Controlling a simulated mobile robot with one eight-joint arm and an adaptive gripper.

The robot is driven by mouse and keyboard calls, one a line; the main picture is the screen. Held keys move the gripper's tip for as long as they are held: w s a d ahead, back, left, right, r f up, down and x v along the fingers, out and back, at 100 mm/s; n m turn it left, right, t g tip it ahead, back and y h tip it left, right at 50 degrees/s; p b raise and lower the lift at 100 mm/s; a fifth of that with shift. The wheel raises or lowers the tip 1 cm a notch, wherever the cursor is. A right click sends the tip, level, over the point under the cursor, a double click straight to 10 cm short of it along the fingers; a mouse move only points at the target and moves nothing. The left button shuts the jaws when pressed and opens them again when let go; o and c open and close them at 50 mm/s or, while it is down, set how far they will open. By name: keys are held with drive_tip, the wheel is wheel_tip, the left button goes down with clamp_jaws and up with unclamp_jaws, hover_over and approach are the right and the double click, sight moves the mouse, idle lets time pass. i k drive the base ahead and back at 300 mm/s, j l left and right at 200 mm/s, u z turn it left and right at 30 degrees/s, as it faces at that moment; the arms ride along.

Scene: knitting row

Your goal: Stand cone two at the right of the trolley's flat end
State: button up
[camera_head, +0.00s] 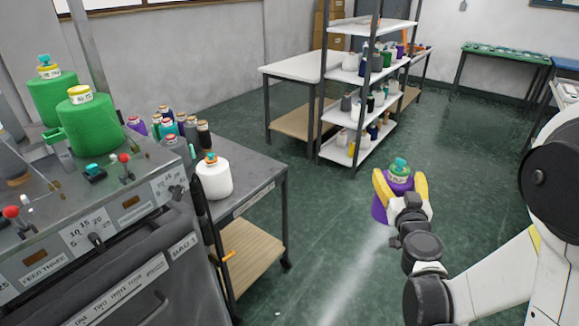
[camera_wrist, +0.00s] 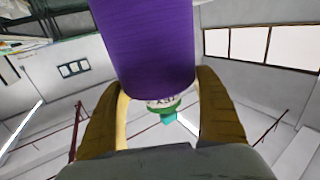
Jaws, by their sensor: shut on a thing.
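My gripper (camera_head: 400,188) has yellow fingers and is shut on a purple cone (camera_head: 397,207) of yarn with a green and teal top. In the head view it holds the cone upright in the air, over the open floor right of the trolley (camera_head: 262,177). In the wrist view the purple cone (camera_wrist: 150,40) fills the space between the fingers, its labelled top pointing down the picture; the label is only partly readable. The trolley has a grey flat top and a wooden lower shelf. A white cone (camera_head: 213,180) stands near its front edge, apart from my gripper.
Several small dark, teal and purple cones (camera_head: 180,128) crowd the trolley's back left. A grey machine (camera_head: 100,220) with large green cones (camera_head: 88,128) stands at the left. A white shelf rack (camera_head: 360,140) stands behind. The trolley top right of the white cone is bare.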

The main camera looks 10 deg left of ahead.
sight(250, 169)
drive_tip(key=i+j+z, duration=0.1)
drive_tip(key=z, duration=3.15)
drive_tip(key=k+j+z, duration=0.2)
drive_tip(key=z, duration=0.3)
drive_tip(key=k+z, duration=0.35)
drive_tip(key=z, duration=0.15)
drive_tip(key=k+u, duration=0.1)
drive_tip(key=u, duration=0.75)
drive_tip(key=k+j+u, duration=0.1)
drive_tip(key=u, duration=0.8)
drive_tip(key=j+u, duration=0.1)
drive_tip(key=u, duration=0.4)
drive_tip(key=j+u, duration=0.1)
drive_tip(key=u, duration=0.35)
drive_tip(key=j+u, duration=0.1)
drive_tip(key=u, duration=0.8)
drive_tip(key=j+u, duration=0.15)
drive_tip(key=u, duration=0.8)
drive_tip(key=j+u, duration=0.1)
drive_tip(key=u, duration=0.35)
drive_tip(key=i+j, duration=0.45)
